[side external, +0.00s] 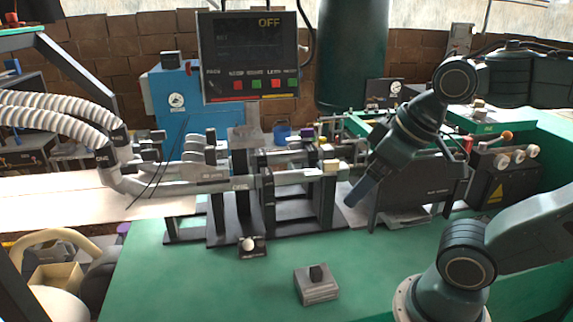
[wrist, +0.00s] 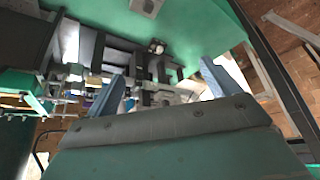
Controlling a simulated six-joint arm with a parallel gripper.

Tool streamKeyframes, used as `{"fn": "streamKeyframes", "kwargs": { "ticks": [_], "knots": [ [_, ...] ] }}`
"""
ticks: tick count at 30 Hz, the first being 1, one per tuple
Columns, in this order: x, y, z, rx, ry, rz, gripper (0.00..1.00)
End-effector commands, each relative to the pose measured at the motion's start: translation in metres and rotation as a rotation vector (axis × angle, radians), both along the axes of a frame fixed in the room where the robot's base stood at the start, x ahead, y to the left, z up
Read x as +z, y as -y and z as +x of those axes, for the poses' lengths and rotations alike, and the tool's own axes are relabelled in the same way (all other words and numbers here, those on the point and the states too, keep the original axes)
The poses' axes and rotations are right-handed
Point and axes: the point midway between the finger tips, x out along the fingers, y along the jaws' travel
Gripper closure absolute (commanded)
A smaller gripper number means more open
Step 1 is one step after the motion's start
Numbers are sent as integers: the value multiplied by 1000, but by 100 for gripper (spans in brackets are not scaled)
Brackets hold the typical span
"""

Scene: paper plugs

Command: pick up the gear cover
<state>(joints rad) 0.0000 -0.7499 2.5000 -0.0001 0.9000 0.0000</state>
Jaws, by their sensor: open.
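The machine's rollers and dark brackets (side external: 270,215) stand left of my gripper. A hanging screen (side external: 250,58) reads OFF. A grey box with a black knob (side external: 317,287) and a small white-knobbed switch (side external: 250,246) sit on the green table (side external: 180,285). The table's front is mostly clear.

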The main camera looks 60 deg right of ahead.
Motion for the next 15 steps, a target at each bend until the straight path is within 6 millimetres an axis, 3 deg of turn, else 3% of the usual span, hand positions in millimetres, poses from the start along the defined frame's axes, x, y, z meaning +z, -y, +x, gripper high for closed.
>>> {"fn": "streamKeyframes", "kwargs": {
  "ticks": [15],
  "knots": [
    [-2,1,6,-21,-31,11,0]
  ]
}}
